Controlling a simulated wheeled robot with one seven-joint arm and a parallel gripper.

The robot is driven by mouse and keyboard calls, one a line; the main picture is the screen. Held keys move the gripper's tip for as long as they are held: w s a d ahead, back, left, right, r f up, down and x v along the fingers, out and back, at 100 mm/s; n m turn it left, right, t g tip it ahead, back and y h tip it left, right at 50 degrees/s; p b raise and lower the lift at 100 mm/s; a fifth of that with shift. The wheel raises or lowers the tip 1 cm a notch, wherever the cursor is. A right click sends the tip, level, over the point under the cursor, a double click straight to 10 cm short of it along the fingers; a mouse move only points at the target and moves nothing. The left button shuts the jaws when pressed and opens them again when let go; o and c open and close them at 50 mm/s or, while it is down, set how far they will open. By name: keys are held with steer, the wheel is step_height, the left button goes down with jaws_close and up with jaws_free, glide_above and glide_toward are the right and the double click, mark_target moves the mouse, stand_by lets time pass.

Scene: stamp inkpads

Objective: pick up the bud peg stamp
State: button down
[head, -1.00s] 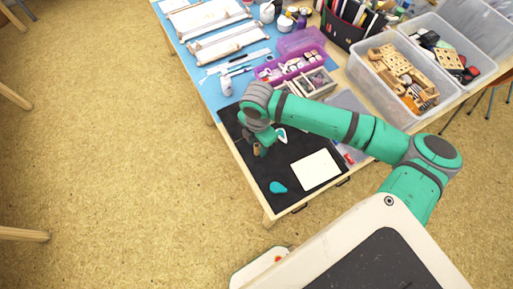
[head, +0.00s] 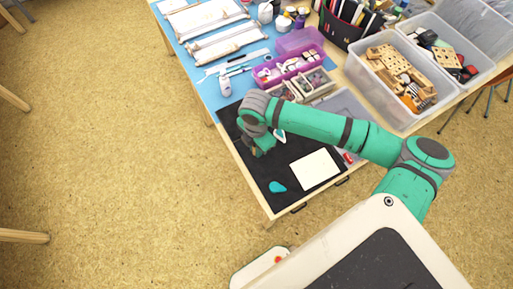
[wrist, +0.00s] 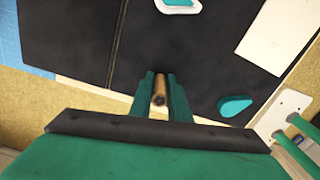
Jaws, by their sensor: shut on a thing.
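My gripper (wrist: 160,92) is shut on the bud peg stamp (wrist: 159,90), a small brown wooden peg with a dark end, seen between the two green fingers in the wrist view. In the head view my gripper (head: 257,150) is over the left part of the black mat (head: 250,170). I cannot tell whether the peg touches the mat.
A teal inkpad (head: 277,187) and a white sheet (head: 315,168) lie on the mat. A white-and-teal piece (wrist: 178,5) lies ahead of my gripper. A purple case (head: 290,70) and clear bins (head: 400,90) stand farther back.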

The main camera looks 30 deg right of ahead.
steer(key=shift+r, duration=0.6)
steer(key=s+r, duration=1.1)
steer(key=s, duration=0.3)
steer(key=shift+r, duration=0.35)
steer(key=shift+a, duration=0.1)
